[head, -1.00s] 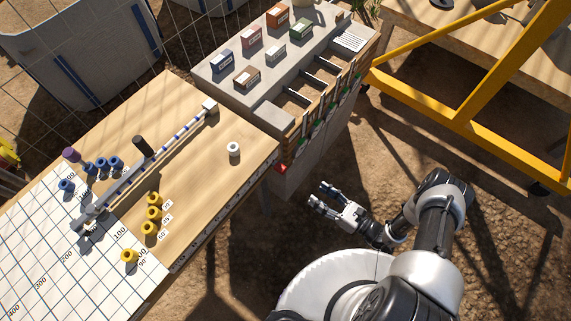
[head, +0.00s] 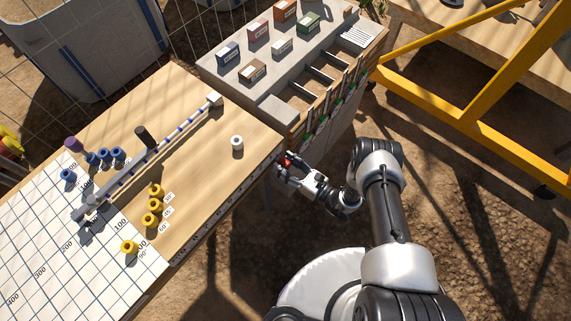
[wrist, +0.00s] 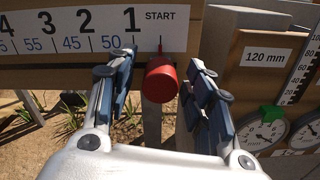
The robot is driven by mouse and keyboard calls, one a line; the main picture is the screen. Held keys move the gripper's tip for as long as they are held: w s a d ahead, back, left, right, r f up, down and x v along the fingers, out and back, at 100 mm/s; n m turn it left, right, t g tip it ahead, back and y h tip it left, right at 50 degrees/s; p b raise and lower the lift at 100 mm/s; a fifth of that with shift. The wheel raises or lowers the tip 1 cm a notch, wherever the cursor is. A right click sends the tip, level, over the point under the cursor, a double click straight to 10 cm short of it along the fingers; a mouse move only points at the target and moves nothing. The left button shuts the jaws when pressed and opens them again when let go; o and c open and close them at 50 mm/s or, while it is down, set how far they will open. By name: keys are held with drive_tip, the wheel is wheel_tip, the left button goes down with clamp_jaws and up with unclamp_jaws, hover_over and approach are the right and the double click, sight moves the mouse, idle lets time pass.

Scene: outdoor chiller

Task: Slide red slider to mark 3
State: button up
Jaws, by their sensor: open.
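The red slider (wrist: 160,80) is a red cylindrical knob at the START end of a numbered strip (wrist: 98,35) in the wrist view. Marks 1, 2, 3 and 4 run leftward along the strip, with mark 3 (wrist: 45,20) near the upper left. My gripper (wrist: 160,85) is open, with one finger on each side of the knob; I cannot tell whether either finger touches it. In the head view my gripper (head: 280,170) is at the table's front edge, by its right corner, and the red slider (head: 287,161) shows partly between the fingers.
A wooden table (head: 205,130) carries a striped rail, blue and yellow rings and a white cylinder (head: 237,144). A grey cabinet (head: 275,75) adjoins on the right. Dial gauges (wrist: 262,132) and a green piece (wrist: 268,113) sit right of the knob. Open ground lies in front.

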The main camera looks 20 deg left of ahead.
drive_tip(key=shift+a, duration=0.2)
clamp_jaws()
idle(0.6)
idle(0.5)
